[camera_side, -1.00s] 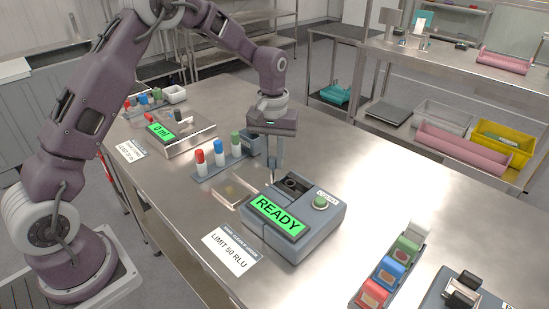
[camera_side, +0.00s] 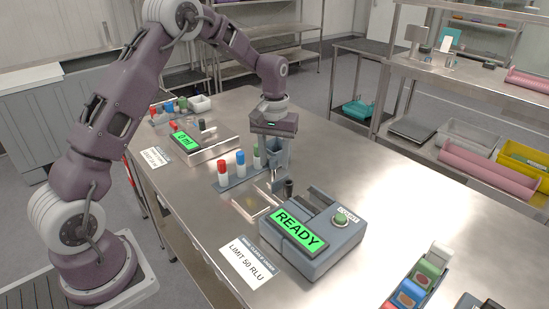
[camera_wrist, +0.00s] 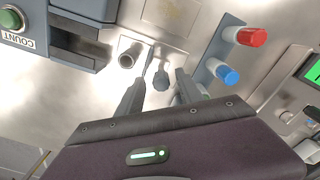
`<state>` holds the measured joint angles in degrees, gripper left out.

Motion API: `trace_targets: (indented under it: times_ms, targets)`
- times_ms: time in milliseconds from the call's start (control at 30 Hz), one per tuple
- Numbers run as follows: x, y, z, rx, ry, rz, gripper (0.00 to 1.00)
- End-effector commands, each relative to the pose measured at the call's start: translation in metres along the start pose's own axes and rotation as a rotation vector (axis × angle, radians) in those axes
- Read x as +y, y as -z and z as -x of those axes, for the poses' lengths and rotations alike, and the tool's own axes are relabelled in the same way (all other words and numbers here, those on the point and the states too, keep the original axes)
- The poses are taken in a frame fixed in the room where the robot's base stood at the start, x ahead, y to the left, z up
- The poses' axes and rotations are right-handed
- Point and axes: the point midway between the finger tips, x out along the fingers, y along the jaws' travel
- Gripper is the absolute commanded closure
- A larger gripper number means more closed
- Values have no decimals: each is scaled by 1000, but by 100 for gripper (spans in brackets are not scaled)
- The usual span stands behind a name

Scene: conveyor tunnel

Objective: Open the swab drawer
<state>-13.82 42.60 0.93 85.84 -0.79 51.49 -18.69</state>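The grey reader (camera_side: 330,240) with a green READY screen stands on the steel table. Its swab drawer sticks out of the back left end, with a dark round well (camera_side: 290,188) clear of the housing; the empty slot (camera_side: 321,197) shows behind it. In the wrist view the drawer's well (camera_wrist: 130,54) lies outside the reader body (camera_wrist: 52,35). My gripper (camera_wrist: 160,76) points down at the drawer's outer end. Its two fingers stand apart on either side of a small dark knob (camera_wrist: 161,78), with gaps visible on both sides.
A rack with red, blue and green-capped tubes (camera_side: 240,165) stands close behind my gripper. A second green-screened device (camera_side: 190,140) is farther back. Bare table lies right of the gripper.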

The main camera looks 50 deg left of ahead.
Motion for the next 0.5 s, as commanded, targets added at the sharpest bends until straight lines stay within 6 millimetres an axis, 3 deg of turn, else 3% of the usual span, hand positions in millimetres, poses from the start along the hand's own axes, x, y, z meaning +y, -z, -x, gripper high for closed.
trace_targets:
  times_ms: [167,500]
  targets:
    - [0,0,4,1,0,0,57]
    - [0,0,65,2,-1,-1,57]
